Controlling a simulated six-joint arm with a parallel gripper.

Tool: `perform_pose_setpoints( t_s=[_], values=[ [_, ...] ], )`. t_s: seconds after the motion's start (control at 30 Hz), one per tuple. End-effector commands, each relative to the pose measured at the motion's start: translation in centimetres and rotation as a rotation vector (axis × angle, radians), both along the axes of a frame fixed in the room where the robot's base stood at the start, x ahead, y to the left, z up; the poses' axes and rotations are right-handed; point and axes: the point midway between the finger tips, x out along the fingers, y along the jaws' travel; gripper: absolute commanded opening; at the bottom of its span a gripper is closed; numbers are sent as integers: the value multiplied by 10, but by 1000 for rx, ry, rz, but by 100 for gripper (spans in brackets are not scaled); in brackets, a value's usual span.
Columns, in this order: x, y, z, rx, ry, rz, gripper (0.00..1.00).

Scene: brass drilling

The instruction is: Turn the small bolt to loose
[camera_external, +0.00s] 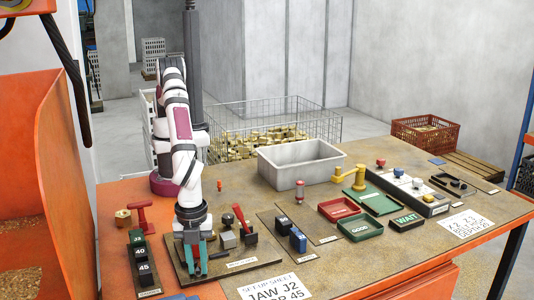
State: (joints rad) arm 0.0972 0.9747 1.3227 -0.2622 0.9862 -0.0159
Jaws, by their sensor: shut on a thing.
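My gripper (193,272) points straight down over the dark board (224,262) at the front left of the table. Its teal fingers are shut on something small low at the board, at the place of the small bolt. The bolt itself is hidden by the fingers and too small to make out, so its turn position cannot be read. A grey block (228,240) and a red-handled lever (240,216) stand on the same board, just right of the fingers.
Black numbered blocks (142,265) and a red T-shaped handle (140,213) stand close on the left. Blue-black blocks (298,240), a grey bin (300,168), red and green trays (360,228) and a yellow tap-like fixture (357,177) lie to the right.

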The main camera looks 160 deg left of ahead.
Motion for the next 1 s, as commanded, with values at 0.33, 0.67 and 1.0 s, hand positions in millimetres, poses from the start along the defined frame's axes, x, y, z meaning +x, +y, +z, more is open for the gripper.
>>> perform_pose_setpoints(
  t_s=[0.33, 0.67, 1.0],
  values=[
    [1, 0, 0, -1, -3, 238, 0],
    [1, 0, 0, -1, -3, 347, 0],
    [1, 0, 0, -1, -3, 365, 0]
  ],
)
